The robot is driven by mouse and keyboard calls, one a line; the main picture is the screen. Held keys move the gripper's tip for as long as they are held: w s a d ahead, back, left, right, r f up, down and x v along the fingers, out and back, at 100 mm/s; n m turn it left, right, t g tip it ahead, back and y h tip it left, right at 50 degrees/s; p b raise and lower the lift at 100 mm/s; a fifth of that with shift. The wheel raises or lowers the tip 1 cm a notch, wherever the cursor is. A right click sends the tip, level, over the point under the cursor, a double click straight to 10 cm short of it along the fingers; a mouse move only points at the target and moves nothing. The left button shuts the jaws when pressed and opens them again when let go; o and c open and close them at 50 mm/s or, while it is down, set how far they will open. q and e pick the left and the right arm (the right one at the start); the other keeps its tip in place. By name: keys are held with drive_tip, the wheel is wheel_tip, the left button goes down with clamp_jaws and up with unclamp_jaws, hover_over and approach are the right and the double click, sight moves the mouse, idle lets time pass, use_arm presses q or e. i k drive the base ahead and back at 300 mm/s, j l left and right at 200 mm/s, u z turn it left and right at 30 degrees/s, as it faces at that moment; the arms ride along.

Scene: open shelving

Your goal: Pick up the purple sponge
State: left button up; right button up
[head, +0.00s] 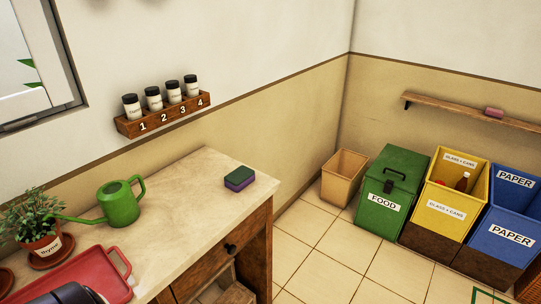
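The purple sponge (240,183) lies flat near the right end of the light stone counter (180,205). Its lower layer is purple and its top is a dark green scouring layer. Nothing touches it and it is in full view.
A green watering can (121,206), a potted thyme plant (40,240) and a red tray (75,283) stand left of the sponge. A dark rounded shape, unclear, covers part of the tray. A spice rack (163,121) hangs above. Bins (392,195) stand right, beyond open floor.

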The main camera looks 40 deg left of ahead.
sight(238, 179)
drive_tip(key=i, duration=2.05)
drive_tip(key=i+u, duration=0.1)
drive_tip(key=u, duration=0.35)
drive_tip(key=i+u, duration=0.15)
drive_tip(key=u, duration=0.3)
drive_tip(key=i+l+u, duration=0.1)
drive_tip(key=u, duration=0.35)
drive_tip(key=l+u, duration=0.15)
drive_tip(key=u, duration=0.3)
drive_tip(key=i+l, duration=0.05)
